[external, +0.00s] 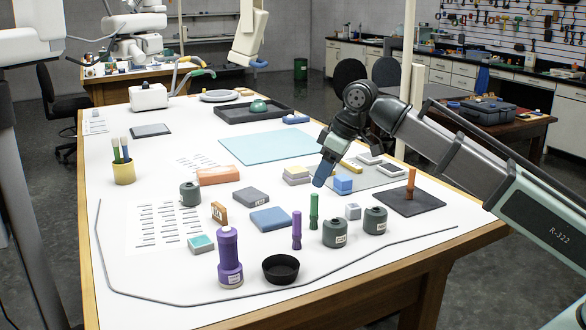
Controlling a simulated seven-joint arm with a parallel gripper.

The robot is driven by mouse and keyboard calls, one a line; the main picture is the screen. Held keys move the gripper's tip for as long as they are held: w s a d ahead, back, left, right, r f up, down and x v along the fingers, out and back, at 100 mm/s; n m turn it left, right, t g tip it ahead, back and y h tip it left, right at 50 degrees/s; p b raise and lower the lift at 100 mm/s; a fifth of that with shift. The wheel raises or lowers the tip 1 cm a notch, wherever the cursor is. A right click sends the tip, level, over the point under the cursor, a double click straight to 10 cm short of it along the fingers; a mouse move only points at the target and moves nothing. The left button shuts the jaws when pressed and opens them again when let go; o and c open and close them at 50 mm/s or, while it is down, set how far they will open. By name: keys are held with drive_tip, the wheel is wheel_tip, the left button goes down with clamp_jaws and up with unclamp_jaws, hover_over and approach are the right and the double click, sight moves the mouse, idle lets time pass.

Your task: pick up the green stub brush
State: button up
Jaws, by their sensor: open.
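A small green upright stick-like piece (314,211), which looks like the green stub brush, stands on the white table (130,275) at the near right. A similar purple piece (296,230) stands just left of it. My gripper (320,178) is open, with blue fingers pointing down, above the table and behind the green piece in the picture. It appears empty and apart from the green piece.
Dark grey jars (336,233) stand close to the right of the green piece, with a small grey cube (353,211) beside them. A purple bottle (229,257) and black bowl (281,268) are in front. A grey cord borders the front.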

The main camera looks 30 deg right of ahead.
sight(315, 194)
drive_tip(key=shift+x, duration=4.4)
drive_tip(key=shift+s, duration=0.1)
clamp_jaws()
